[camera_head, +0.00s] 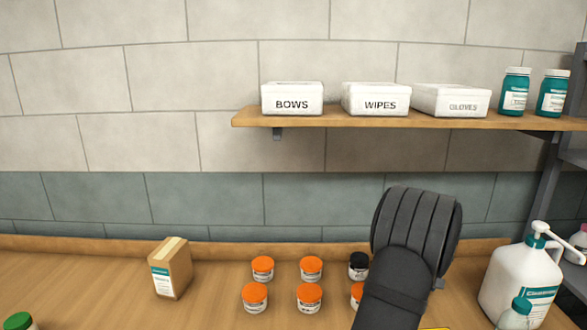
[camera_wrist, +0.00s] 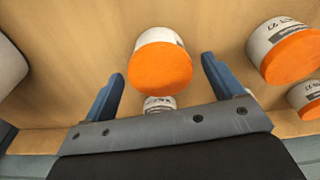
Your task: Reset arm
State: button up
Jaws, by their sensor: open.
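My gripper (camera_wrist: 163,67) is open in the wrist view, with its two blue fingers apart. A white jar with an orange lid (camera_wrist: 160,65) shows between the fingers, with a gap on each side. I cannot tell how far below or beyond the fingertips it stands. Nothing is held. In the head view my dark arm (camera_head: 408,250) reaches over the right part of the bench, and its bulk hides most of the gripper.
Several orange-lidded jars (camera_head: 311,268) and a black-lidded jar (camera_head: 358,265) stand on the wooden bench (camera_head: 90,285). A cardboard box (camera_head: 170,268) stands left, a pump bottle (camera_head: 520,285) right. A shelf (camera_head: 350,121) above holds labelled boxes and teal bottles.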

notch_tip(320, 180, up, 9)
jog(key=s, duration=0.1)
jog(key=f, duration=0.8)
jog(key=w+f, duration=0.1)
jog(key=f, duration=0.3)
jog(key=shift+w, duration=0.1)
jog(key=r, duration=0.5)
jog(key=shift+s+d, duration=0.2)
jog(key=shift+s, duration=0.05)
jog(key=s+d+r, duration=0.5)
jog(key=s+r, duration=0.2)
jog(key=s, duration=0.3)
jog(key=w+a+r+n, duration=0.3)
jog(key=w+a+n, duration=0.2)
jog(key=w+a, duration=1.8)
jog(key=shift+w+a+r+n+g+y, duration=0.15)
jog(key=shift+w+a+r+n, duration=0.4)
jog(key=shift+a, duration=4.4)
jog(key=shift+w+a+r+n+g+y, duration=0.15)
jog(key=shift+w+a+n, duration=0.8)
jog(key=shift+a, duration=3.95)
jog(key=shift+w+a+r+n+y, duration=0.3)
jog(key=shift+w+a, duration=0.8)
jog(key=shift+a, duration=3.85)
